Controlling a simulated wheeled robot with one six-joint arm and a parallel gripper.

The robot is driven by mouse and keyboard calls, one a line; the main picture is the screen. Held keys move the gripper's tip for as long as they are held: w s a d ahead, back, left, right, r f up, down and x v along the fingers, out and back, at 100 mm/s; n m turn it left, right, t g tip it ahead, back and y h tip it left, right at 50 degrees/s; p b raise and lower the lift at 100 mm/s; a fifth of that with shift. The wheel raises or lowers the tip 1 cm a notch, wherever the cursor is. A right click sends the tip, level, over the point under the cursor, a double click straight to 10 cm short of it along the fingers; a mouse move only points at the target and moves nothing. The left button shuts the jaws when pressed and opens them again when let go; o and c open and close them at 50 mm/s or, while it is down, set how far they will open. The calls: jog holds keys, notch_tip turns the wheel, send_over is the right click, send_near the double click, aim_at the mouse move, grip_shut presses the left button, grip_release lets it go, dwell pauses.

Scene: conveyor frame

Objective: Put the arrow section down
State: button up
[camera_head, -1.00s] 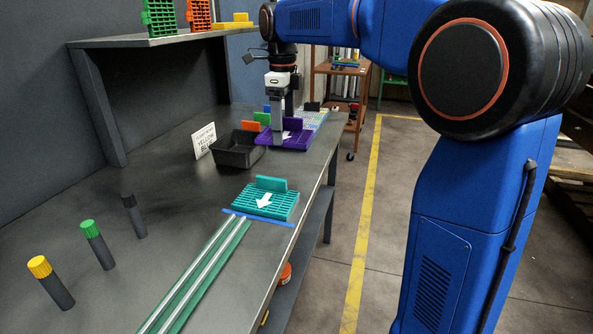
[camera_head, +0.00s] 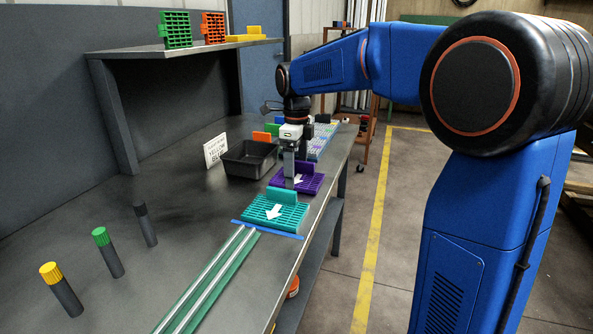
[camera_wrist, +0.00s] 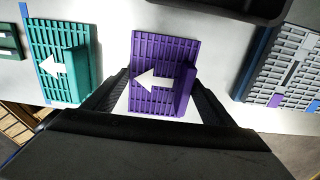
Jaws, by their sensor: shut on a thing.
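The purple arrow section (camera_head: 311,184) is a slatted plate with an upright purple wall and a white arrow. My gripper (camera_head: 289,176) is shut on it. In the wrist view the purple section (camera_wrist: 150,45) lies between the fingers, its arrow pointing left. A teal arrow section (camera_head: 289,213) of the same kind lies on the bench by the blue line, just nearer than the purple one. In the wrist view the teal section (camera_wrist: 50,85) is left of it, with a narrow gap. I cannot tell whether the purple section touches the bench.
Green rails (camera_head: 215,275) run forward from the blue line (camera_head: 267,229). A dark tray (camera_head: 243,171) and a white sign (camera_head: 215,150) stand left of my gripper. Grey slatted sections (camera_wrist: 290,68) lie at the right in the wrist view. Yellow, green and dark posts stand at the bench's left.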

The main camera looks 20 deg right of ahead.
aim_at(297, 177)
jog(key=shift+f, duration=0.1)
jog(key=o, duration=1.1)
notch_tip(297, 177, up, 12)
jog(key=s+d+f+n+t, duration=0.1)
jog(key=s+d+f+n, duration=0.15)
jog(key=s+n, duration=0.5)
jog(key=s+d+f+n+t, duration=0.1)
jog(key=s+d+f+n, duration=0.3)
jog(key=s, duration=0.7)
jog(key=s+f+n+t, duration=0.1)
jog(key=s+f+n, duration=0.3)
jog(key=s, duration=0.1)
jog(key=s+f+n+t, duration=0.1)
jog(key=s+f+n, duration=0.8)
jog(key=s, duration=0.1)
jog(key=shift+d+f+n+t, duration=0.2)
jog(key=shift+d+n+t, duration=0.05)
jog(key=shift+n+t, duration=0.15)
